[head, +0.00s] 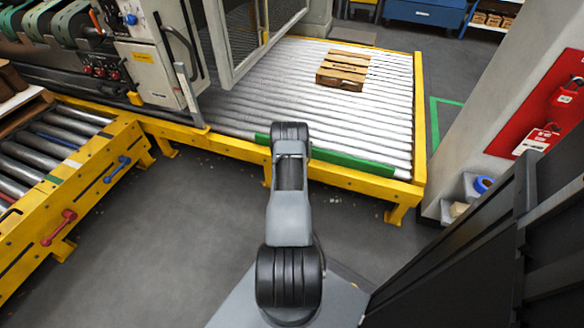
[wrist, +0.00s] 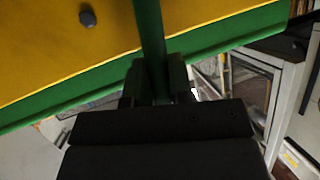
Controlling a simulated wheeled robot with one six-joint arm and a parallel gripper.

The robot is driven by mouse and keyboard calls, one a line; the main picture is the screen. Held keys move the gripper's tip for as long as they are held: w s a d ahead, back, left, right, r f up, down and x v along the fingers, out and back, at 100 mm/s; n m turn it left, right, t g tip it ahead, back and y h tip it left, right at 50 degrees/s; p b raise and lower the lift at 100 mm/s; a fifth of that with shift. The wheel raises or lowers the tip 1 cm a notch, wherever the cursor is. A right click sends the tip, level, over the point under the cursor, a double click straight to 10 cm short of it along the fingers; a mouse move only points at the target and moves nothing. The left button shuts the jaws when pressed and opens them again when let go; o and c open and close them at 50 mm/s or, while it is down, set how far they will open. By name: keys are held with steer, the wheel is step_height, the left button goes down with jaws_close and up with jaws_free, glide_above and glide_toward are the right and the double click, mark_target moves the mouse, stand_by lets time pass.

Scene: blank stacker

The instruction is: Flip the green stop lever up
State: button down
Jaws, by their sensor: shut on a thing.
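The green stop lever (wrist: 149,30) is a narrow green bar in the wrist view. It runs down from the top edge to between the dark fingers of my gripper (wrist: 157,82). My gripper is shut on this bar. A long green strip (head: 350,162) lies along the front edge of the roller conveyor in the head view. A green band beside a yellow surface (wrist: 60,45) also shows in the wrist view, behind the lever. In the head view my own arm hides the gripper and the lever.
The yellow-framed roller conveyor (head: 419,110) carries a wooden pallet (head: 343,70) towards the back. A machine with a control panel (head: 150,72) stands at the left. A second roller conveyor (head: 75,195) has blue and red levers. Grey floor (head: 180,235) is open between them.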

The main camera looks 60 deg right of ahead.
steer(key=shift+s+f, duration=0.15)
steer(key=c, duration=1.3)
jaws_free()
steer(key=shift+o, duration=1.2)
steer(key=shift+w, duration=0.2)
steer(key=shift+a+r, duration=0.1)
steer(key=shift+r, duration=0.1)
steer(key=p+v, duration=0.4)
steer(key=v, duration=0.9)
steer(key=shift+s+a+p, duration=0.2)
steer(key=shift+s+p, duration=0.05)
steer(key=shift+p, duration=0.05)
steer(key=shift+r, duration=0.1)
